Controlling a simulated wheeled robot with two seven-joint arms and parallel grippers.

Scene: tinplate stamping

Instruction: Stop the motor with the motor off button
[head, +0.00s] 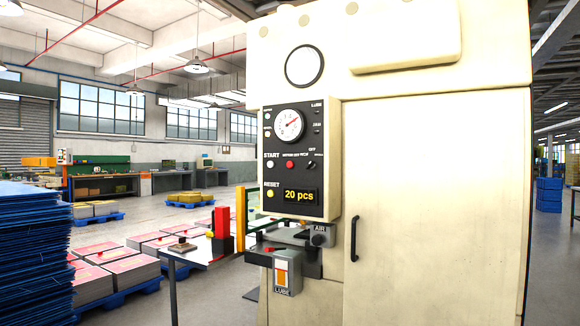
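A dark control panel (297,206) is on the front of a large cream press cabinet. A red button (290,164) sits in the row marked START, between a pale button (270,164) at the left and a dark selector knob (311,164) at the right. The small labels above these controls are too small to read for sure, so I cannot tell which one is marked motor off. A round gauge (289,125) with a red needle is above. A yellow RESET button (270,193) and a display (300,196) reading "20 pcs" are below. Neither of my grippers is in view.
An AIR unit (319,236) and a LUBE box (286,274) stick out below the panel. A small table (196,254) stands left of the press. Blue stacked sheets (35,255) and pallets of red-topped stacks (112,279) are at the left. The cabinet door has a black handle (354,239).

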